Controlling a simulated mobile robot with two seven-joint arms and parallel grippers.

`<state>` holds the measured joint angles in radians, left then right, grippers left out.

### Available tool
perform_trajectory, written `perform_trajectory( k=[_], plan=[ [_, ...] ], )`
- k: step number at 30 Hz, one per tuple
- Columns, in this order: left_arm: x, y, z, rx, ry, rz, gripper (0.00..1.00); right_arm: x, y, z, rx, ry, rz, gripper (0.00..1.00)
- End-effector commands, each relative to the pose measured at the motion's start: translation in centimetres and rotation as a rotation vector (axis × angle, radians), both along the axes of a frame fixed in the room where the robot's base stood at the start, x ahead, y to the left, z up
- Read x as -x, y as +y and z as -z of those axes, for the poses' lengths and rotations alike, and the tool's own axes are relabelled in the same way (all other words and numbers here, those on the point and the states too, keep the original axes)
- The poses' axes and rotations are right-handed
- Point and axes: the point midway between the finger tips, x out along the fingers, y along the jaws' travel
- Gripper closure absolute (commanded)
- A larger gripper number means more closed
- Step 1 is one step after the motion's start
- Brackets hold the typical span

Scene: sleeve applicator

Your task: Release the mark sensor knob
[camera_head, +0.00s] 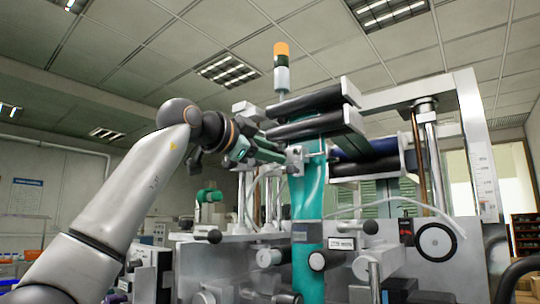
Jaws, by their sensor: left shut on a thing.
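My left gripper (283,155) reaches in from the left, high on the machine, with its fingertips at a small grey fitting (297,154) in front of the teal sleeve column. It is shut on a small part there, at the place of the mark sensor knob. The fingers largely hide the knob, so its shape and turn cannot be made out. My right gripper is not in view.
The sleeve applicator has dark rollers (305,103) just above my gripper and a signal tower (282,68) behind. Below are black knobs, a handwheel (436,242) and a clear hose (400,226). The space at the upper left is free.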

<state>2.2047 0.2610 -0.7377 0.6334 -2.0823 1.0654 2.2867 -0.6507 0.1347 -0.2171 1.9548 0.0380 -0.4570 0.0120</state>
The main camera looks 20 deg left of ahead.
Motion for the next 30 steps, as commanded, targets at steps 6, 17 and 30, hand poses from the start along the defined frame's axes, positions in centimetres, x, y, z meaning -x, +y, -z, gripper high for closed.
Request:
perform_trajectory(
  k=[6, 17, 30],
  plan=[
    [0.07, 0.09, -0.10, 0.117, 0.038, -0.002, 1.00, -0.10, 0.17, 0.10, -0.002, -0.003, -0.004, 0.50],
    [0.08, 0.03, -0.16, 0.198, 0.067, 0.000, 1.00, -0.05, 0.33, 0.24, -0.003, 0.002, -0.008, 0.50],
    [0.07, 0.04, -0.14, 0.202, 0.070, 0.001, 0.57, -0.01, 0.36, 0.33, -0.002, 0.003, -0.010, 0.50]
  ],
)
